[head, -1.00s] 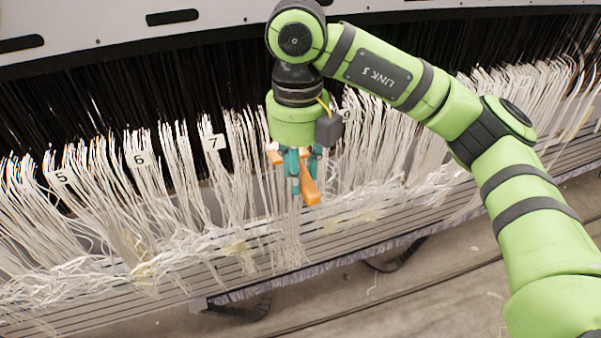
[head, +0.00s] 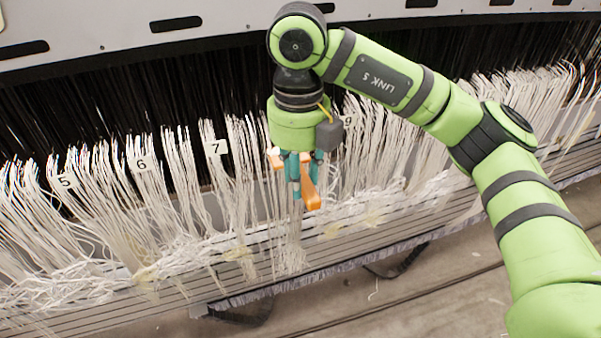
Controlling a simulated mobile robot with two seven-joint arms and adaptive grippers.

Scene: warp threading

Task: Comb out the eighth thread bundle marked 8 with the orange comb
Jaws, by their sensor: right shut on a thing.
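My right gripper (head: 299,170), with teal fingers, is shut on the orange comb (head: 309,193). The comb points down and toward the camera, in front of the white threads between tag 7 (head: 216,147) and the partly covered tag 9 (head: 349,119). Tag 8 is hidden behind the gripper and wrist. The threads of the bundle there (head: 290,245) hang below the comb, fairly straight, down to the slatted bar. I cannot tell whether the comb's teeth are among the threads. My left gripper is not in view.
Bundles with tags 5 (head: 67,181) and 6 (head: 142,164) stand to the left, with tangled white ends below. More bundles (head: 515,95) stand to the right. A pale machine frame (head: 90,30) and dark threads lie behind. The floor in front is mostly clear.

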